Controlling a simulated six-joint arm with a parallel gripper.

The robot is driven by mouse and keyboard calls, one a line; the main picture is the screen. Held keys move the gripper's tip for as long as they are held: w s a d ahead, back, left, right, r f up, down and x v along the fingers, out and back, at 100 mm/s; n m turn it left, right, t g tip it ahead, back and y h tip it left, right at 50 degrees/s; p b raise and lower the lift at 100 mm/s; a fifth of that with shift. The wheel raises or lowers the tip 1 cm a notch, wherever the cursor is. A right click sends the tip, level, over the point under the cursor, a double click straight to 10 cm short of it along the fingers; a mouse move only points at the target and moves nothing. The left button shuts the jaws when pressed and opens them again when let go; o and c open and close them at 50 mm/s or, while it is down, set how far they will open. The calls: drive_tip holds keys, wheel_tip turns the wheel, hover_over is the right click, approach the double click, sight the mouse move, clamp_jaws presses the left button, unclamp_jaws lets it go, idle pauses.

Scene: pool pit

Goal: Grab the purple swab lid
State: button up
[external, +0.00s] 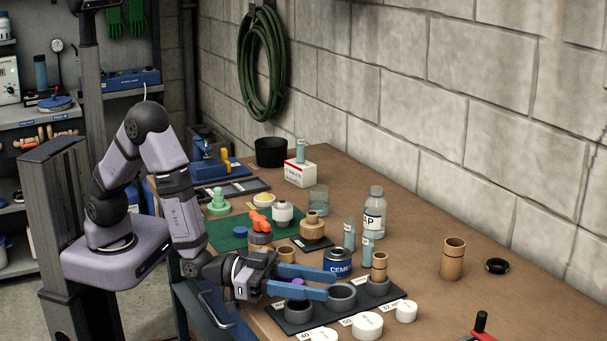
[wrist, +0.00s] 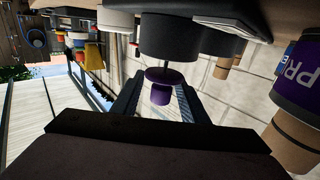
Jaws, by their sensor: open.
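The purple swab lid (wrist: 161,88) shows in the wrist view as a flanged disc with a narrower purple part, beside a dark grey cylinder (wrist: 168,38). In the external view only a small purple patch (external: 298,281) shows between the blue fingers; the rest is hidden. My gripper (external: 330,287) is open, low over the dark tray (external: 272,311) at the bench's front edge. In the wrist view the lid appears between the two fingers of my gripper (wrist: 158,98). I cannot tell whether either finger touches it.
Dark grey cups (external: 341,297) stand close to the fingers. White round lids (external: 367,326) lie in front. A blue can (external: 338,263), a wooden cylinder (external: 380,267) and small bottles (external: 367,247) stand just behind. The bench is clearer toward the right, around a bamboo cup (external: 453,260).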

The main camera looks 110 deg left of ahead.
drive_tip(key=shift+w, duration=0.2)
clamp_jaws()
drive_tip(key=shift+r, duration=0.1)
wheel_tip(320, 180, up, 10)
idle(1.0)
